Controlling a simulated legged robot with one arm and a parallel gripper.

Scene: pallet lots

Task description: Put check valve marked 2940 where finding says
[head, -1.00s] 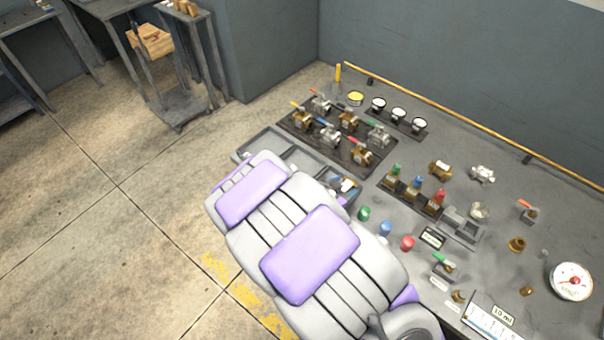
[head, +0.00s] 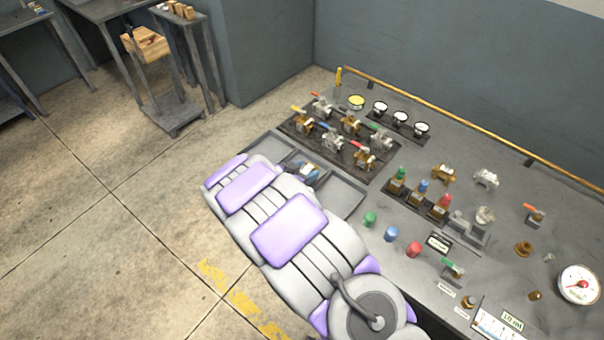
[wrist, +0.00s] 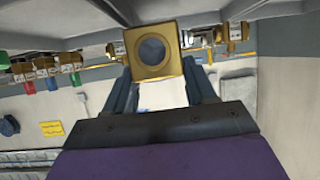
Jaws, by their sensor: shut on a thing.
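In the wrist view, a brass valve body (wrist: 155,52) with a square face and a round dark bore sits between the two blue-grey fingers of my gripper (wrist: 160,85). The gripper is shut on it; no marking on it is readable. In the head view my gripper (head: 308,171) shows small, over the middle of a grey tray with compartments (head: 345,196), mostly hidden behind my arm. I cannot tell how high it is above the tray. A brass fitting (head: 443,173) and a silver fitting (head: 486,178) lie loose on the bench. Their markings are too small to read.
A dark rack (head: 322,150) holds several lever valves behind the tray.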

